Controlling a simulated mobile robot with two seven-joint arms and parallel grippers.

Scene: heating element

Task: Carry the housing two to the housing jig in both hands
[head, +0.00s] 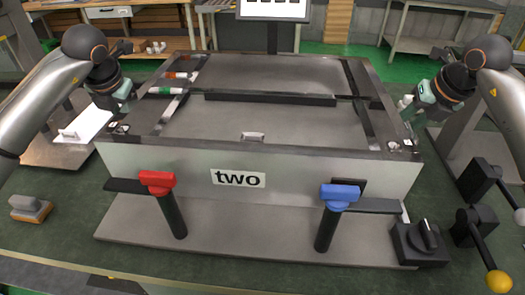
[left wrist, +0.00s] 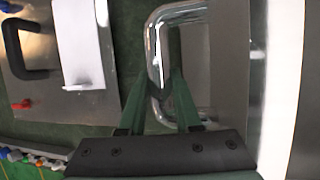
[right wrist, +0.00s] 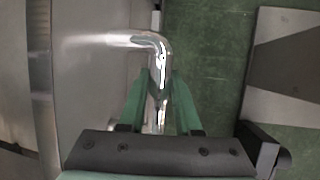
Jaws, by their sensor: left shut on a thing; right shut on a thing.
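Housing two (head: 300,180) is a large grey open-topped box with a "two" label on its front, in the middle of the head view. My left gripper (head: 124,100) is shut on the chrome handle at its left side; the left wrist view shows the fingers (left wrist: 173,95) around the handle (left wrist: 155,50). My right gripper (head: 408,108) is shut on the right side handle (right wrist: 150,45). A grey plate (head: 270,235) with a red-topped clamp (head: 157,182) and a blue-topped clamp (head: 340,195), apparently the housing jig, lies under the box's front. I cannot tell whether they touch.
A black switch box (head: 420,243) and a yellow-knobbed lever (head: 490,270) stand at the right. A grey-and-orange block (head: 30,208) lies at the left, below a white part (head: 85,125) on a plate. A monitor (head: 273,8) stands behind.

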